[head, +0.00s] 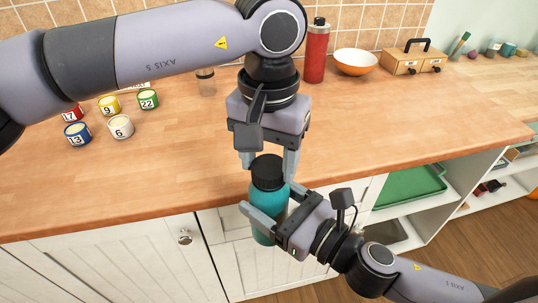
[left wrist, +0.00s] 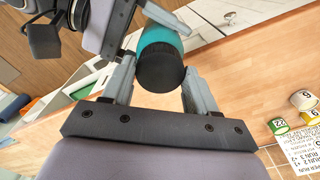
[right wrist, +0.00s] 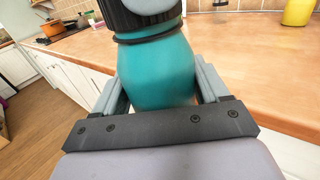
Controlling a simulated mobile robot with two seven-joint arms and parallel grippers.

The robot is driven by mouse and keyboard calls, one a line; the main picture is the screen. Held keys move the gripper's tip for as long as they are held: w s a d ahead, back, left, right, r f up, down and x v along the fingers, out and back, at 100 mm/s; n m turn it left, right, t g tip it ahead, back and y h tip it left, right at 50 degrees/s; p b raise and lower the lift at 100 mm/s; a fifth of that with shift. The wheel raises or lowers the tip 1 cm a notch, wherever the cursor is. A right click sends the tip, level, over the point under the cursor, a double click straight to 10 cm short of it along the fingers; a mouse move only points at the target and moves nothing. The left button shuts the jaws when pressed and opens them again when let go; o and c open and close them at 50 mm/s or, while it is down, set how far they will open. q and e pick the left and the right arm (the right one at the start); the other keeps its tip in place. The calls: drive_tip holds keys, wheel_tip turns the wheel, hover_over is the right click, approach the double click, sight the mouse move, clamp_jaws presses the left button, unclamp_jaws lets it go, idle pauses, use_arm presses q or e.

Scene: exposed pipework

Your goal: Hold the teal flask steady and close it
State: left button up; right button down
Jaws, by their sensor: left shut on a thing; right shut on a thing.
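The teal flask (head: 264,230) with its black lid (head: 267,170) is upright at the counter's front edge in the head view. My right gripper (head: 266,222) is shut on the flask's teal body from the front. My left gripper (head: 270,168) comes from above and is shut on the black lid. In the left wrist view the lid (left wrist: 160,70) sits between the fingers, with the teal body (left wrist: 158,38) beyond it. In the right wrist view the teal body (right wrist: 155,72) is between the fingers, and the black lid (right wrist: 138,15) is on top. The lid's seating cannot be told.
The wooden counter (head: 400,120) holds numbered cups (head: 120,126) at left. A red bottle (head: 316,52), an orange bowl (head: 355,62) and a wooden box (head: 412,60) stand at the back. White cabinets (head: 110,255) are below; open shelves with a green tray (head: 410,186) are at right.

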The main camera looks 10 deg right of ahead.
use_arm(q)
drive_tip(key=m, duration=0.7)
drive_tip(key=shift+m, duration=0.3)
drive_tip(key=o, duration=1)
drive_tip(key=shift+r, duration=0.1)
drive_tip(key=shift+r, duration=2.2)
drive_tip(key=shift+c, duration=0.2)
